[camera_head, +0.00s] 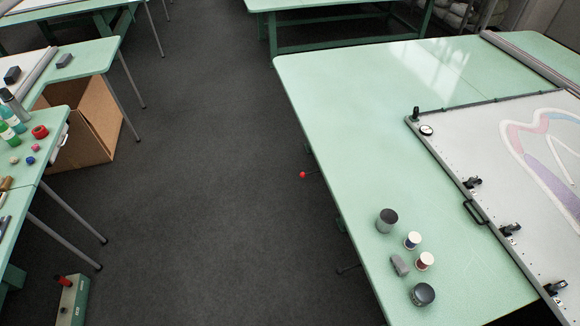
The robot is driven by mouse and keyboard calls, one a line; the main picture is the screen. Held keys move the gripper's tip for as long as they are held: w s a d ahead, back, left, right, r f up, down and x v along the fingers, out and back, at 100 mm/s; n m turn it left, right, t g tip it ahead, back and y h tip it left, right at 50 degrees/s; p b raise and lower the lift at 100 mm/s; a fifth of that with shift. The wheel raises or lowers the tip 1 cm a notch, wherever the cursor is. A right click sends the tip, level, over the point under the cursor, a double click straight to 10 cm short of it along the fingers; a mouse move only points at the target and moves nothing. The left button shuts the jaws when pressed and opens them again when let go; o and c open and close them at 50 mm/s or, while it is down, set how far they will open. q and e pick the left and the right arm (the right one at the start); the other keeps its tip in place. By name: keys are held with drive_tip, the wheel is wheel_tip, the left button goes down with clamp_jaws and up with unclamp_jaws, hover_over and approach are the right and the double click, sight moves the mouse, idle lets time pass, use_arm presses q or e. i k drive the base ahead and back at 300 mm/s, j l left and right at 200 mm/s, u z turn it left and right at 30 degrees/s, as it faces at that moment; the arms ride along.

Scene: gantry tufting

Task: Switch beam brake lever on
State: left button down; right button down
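A thin dark rod with a red ball knob (302,175) sticks out from under the left edge of the large green table (330,90). It looks like the lever, but its on or off position cannot be told from here. The rod's root is hidden beneath the tabletop. Neither of my grippers is in view.
Jars and spools (413,240) stand near the table's left front edge, by a framed tufting cloth (500,140). A cardboard box (85,125), a green pedal box (72,300) and side tables stand left. The dark floor (210,150) between is clear.

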sight(302, 175)
drive_tip(key=i+j+u, duration=0.15)
drive_tip(key=i+j, duration=0.2)
drive_tip(key=i, duration=0.15)
drive_tip(key=i+j+u, duration=0.1)
drive_tip(key=i+j, duration=0.2)
drive_tip(key=i, duration=0.2)
